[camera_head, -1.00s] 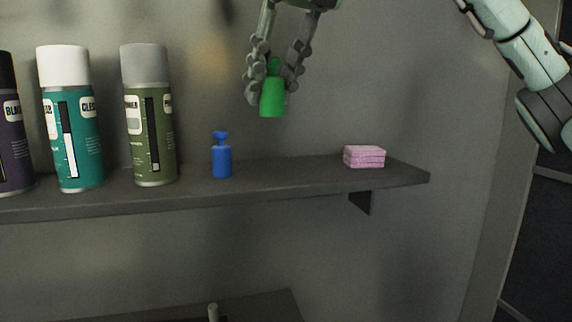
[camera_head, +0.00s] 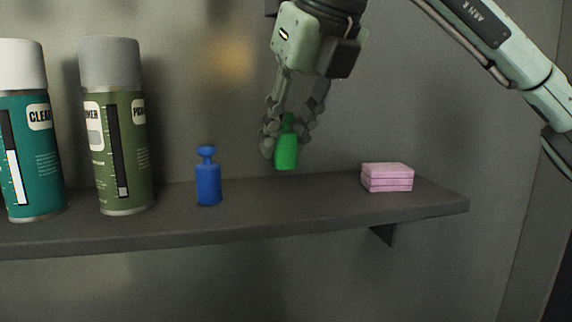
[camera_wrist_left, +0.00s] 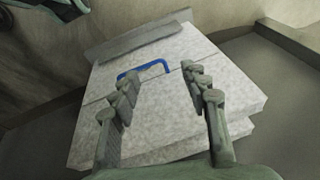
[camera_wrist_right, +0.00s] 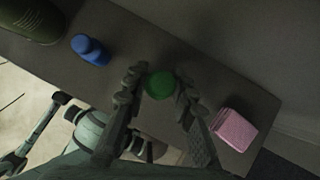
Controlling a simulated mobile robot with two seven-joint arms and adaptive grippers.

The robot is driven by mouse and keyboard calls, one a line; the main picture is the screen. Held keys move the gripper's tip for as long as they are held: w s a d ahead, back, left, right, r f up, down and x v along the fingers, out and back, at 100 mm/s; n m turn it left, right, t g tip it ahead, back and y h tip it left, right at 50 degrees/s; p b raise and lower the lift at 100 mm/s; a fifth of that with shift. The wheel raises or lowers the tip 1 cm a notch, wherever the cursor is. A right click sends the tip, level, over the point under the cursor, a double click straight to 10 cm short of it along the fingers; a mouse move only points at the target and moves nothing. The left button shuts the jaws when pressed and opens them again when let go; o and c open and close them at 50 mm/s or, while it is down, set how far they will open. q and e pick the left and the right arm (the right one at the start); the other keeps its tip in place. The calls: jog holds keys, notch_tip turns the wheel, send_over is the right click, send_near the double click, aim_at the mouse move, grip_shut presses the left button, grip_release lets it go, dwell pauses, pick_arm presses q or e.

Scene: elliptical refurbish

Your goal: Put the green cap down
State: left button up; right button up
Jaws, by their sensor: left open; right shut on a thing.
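The green cap (camera_head: 286,152) is upright in my right gripper (camera_head: 289,128), whose fingers are shut on its narrow upper part. Its base is close to the dark shelf (camera_head: 330,205); I cannot tell whether it touches. In the right wrist view the green cap (camera_wrist_right: 159,85) sits between the fingertips of my right gripper (camera_wrist_right: 160,90), over the shelf. On the shelf it is between a blue cap-like piece (camera_head: 208,180) and a pink block stack (camera_head: 387,178). My left gripper (camera_wrist_left: 165,88) is open and empty above a pale slab stack.
A green spray can (camera_head: 120,140) and a teal spray can (camera_head: 28,150) stand at the shelf's left. In the left wrist view a blue handle-shaped piece (camera_wrist_left: 150,68) lies on the pale slabs (camera_wrist_left: 165,125). Shelf space is free around the green cap.

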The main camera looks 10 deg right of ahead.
aim_at(290, 149)
jog(key=shift+f, duration=1.85)
jog(key=shift+f, duration=0.1)
jog(key=o, duration=0.9)
jog(key=shift+c, duration=0.2)
jog(key=v, duration=1.2)
